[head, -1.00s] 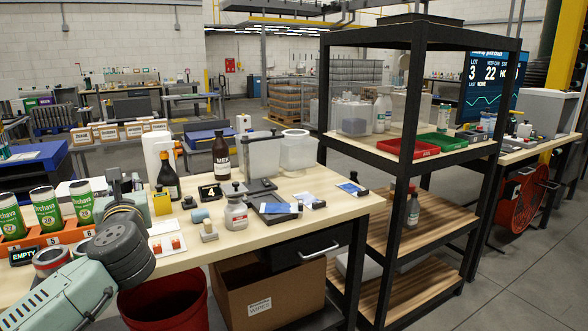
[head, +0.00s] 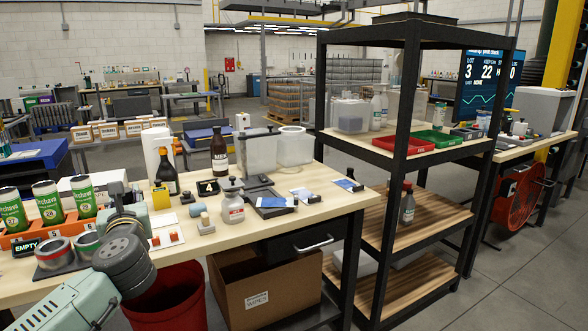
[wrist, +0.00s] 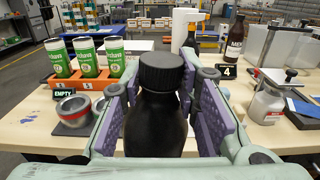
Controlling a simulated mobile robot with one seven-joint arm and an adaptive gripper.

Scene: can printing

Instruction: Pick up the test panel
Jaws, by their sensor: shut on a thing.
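My gripper (wrist: 160,95) is shut on a dark bottle (wrist: 157,125) with a ribbed black cap, upright between the purple finger pads in the wrist view. In the head view my gripper (head: 124,203) is at the left, over the near edge of the workbench; the bottle is not clearly visible there. Blue-and-white flat pieces lie farther right on the bench: one in a dark tray (head: 262,209), one loose panel (head: 303,194) beside it, and one blue piece (head: 346,184) near the right end. I cannot tell which is the test panel. My gripper is apart from all of them.
Green-white cans (head: 48,201) stand in an orange rack (head: 30,238) at the left. A black shelf rack (head: 328,120) stands right; a red bin (head: 165,305) is below.

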